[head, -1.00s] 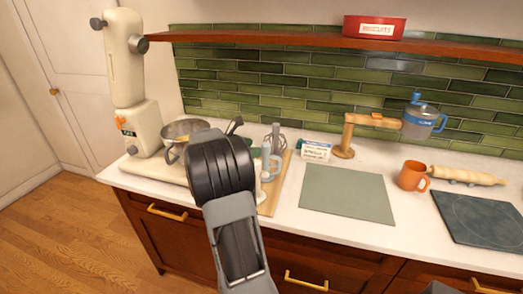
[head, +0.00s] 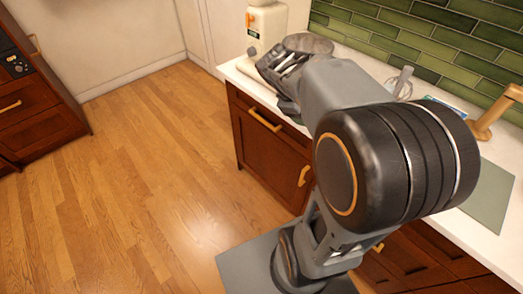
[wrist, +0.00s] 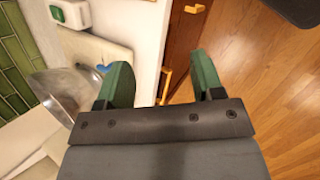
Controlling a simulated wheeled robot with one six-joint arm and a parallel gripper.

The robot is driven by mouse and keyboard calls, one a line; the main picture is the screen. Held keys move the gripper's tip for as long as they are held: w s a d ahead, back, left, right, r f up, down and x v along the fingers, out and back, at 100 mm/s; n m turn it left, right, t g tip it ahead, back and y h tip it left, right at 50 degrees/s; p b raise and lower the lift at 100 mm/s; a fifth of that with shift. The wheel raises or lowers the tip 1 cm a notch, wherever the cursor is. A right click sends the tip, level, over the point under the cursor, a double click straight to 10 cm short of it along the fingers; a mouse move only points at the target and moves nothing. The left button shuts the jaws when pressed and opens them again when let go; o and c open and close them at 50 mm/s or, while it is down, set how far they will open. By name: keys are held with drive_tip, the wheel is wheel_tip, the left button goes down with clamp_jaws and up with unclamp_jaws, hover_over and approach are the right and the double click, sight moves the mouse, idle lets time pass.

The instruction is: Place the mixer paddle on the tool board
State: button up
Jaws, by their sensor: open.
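My gripper (head: 284,78) is at the left end of the counter, by the mixer, in the head view. In the wrist view my gripper (wrist: 163,78) has its two green fingers spread wide, with nothing between them. Counter edge and cabinet front show beyond the gap. I cannot make out the mixer paddle in either current view. The tool board is not visible now; my arm covers much of that stretch of counter. A grey whisk-like tool (head: 401,84) shows just behind my arm.
The cream stand mixer (head: 265,28) stands at the counter's left end. A metal bowl (wrist: 58,92) is left of my fingers in the wrist view. A wooden stand (head: 494,112) and green mat (head: 492,196) are at right. Wooden floor (head: 150,170) lies open at left.

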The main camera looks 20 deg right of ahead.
drive_tip(key=s+a+f+m+t+y, duration=0.1)
drive_tip(key=s+a+m+t+y, duration=0.1)
drive_tip(key=a, duration=0.6)
drive_tip(key=s+a+f+m+t+y, duration=0.2)
drive_tip(key=s+a+m+y, duration=0.2)
drive_tip(key=a, duration=0.4)
drive_tip(key=shift+s+a+f+m, duration=0.2)
drive_tip(key=shift+a+f+m, duration=0.05)
drive_tip(key=shift+a+m, duration=0.1)
drive_tip(key=shift+c, duration=0.2)
idle(0.9)
